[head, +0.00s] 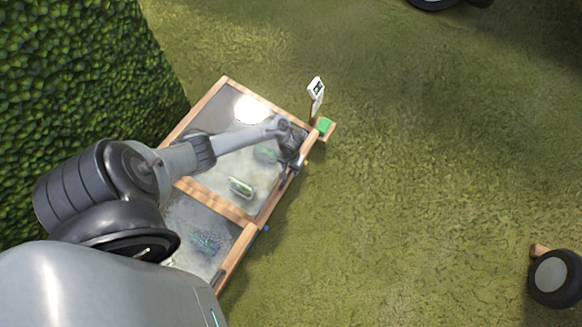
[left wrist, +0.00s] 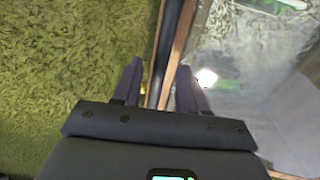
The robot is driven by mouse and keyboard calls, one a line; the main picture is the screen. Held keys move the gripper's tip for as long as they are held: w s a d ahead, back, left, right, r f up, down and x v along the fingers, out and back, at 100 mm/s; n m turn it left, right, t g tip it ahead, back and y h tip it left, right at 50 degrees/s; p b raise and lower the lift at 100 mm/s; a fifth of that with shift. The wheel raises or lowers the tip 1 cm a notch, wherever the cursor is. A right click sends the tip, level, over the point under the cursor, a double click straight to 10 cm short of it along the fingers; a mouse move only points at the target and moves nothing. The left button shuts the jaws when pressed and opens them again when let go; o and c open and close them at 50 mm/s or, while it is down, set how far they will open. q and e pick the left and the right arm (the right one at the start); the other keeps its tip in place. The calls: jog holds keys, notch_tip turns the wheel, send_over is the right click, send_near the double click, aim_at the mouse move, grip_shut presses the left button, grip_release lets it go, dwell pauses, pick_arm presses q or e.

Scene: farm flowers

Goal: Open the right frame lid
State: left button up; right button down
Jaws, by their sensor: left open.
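A wooden cold frame with two glazed lids lies on the grass in the head view. The right frame lid (head: 225,157) is the upper one, with a bright reflection on its glass; it looks shut or nearly so. The other lid (head: 188,232) is below it. My left gripper (head: 291,164) is at the right-hand edge of the upper lid, and my forearm crosses above its glass. In the left wrist view my left gripper (left wrist: 157,72) is open, its fingers either side of a dark edge and wooden rail (left wrist: 176,50). Contact is unclear. My right gripper is out of view.
A white sign (head: 316,88) and a green block (head: 324,126) stand at the frame's upper right corner. A green hedge (head: 80,70) borders the left side. Open grass (head: 430,160) lies to the right, with a dark wheel-like thing (head: 555,277) at the lower right.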

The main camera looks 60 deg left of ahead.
pick_arm(q)
grip_shut()
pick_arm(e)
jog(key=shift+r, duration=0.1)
